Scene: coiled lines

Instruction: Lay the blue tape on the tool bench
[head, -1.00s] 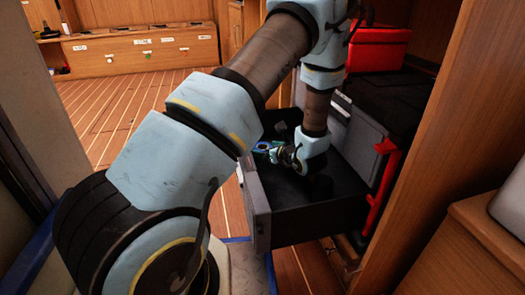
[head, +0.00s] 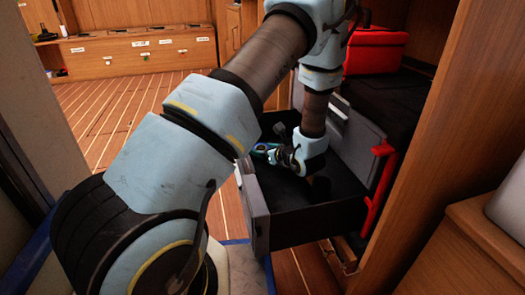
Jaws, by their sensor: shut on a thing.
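My gripper (head: 273,155) is inside the open dark drawer (head: 318,188), low over its left part and pointing left. It is shut on a small blue ring-like thing, the blue tape (head: 261,148), at its fingertips. The tape is small and partly covered by the fingers, and I cannot tell whether it touches the drawer floor. A wooden bench (head: 135,48) with labelled drawer fronts stands at the far left; I cannot tell for certain that it is the tool bench.
The drawer has a grey front (head: 254,205). A small grey thing (head: 280,130) lies near the gripper. A red box (head: 375,52) and a red upright part (head: 381,188) are at the right. Wooden panels close in the right side. The plank floor (head: 135,105) towards the bench is clear.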

